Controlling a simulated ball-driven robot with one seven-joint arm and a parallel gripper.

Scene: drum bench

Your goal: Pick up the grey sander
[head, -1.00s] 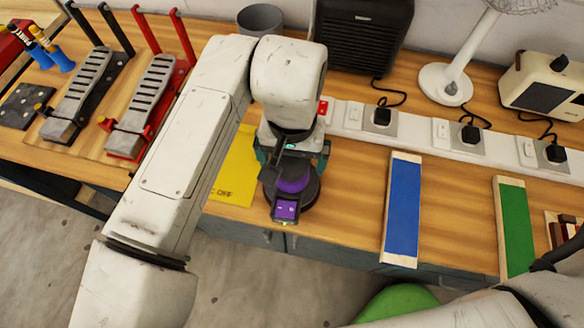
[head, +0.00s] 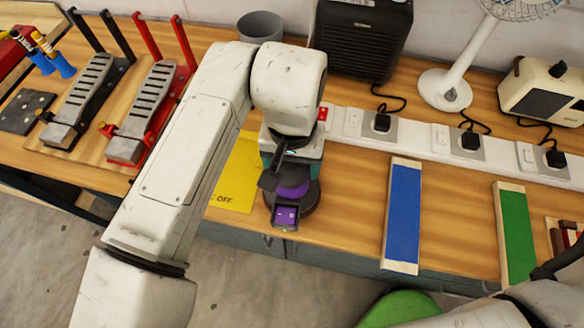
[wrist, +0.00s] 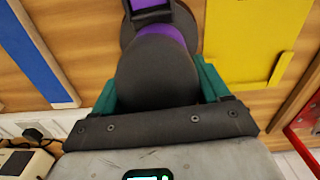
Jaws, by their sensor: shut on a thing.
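The sander (head: 292,190) is dark grey with purple parts and a small purple screen at its near end. It is at the bench's front edge, left of the blue strip. In the wrist view its rounded dark grey body (wrist: 158,75) points into my gripper. My gripper (wrist: 160,88) is shut on this body, with a teal finger on each side. In the head view my gripper (head: 291,158) is above the sander's far part and hides some of it. I cannot tell whether the sander touches the bench.
A yellow sheet (head: 238,178) lies left of the sander. A blue strip (head: 403,215) and a green strip (head: 515,230) lie to the right. A white power strip (head: 400,137) with plugs runs behind. Two pedals (head: 80,100) (head: 147,110) stand at the left. A black heater (head: 362,40) stands behind.

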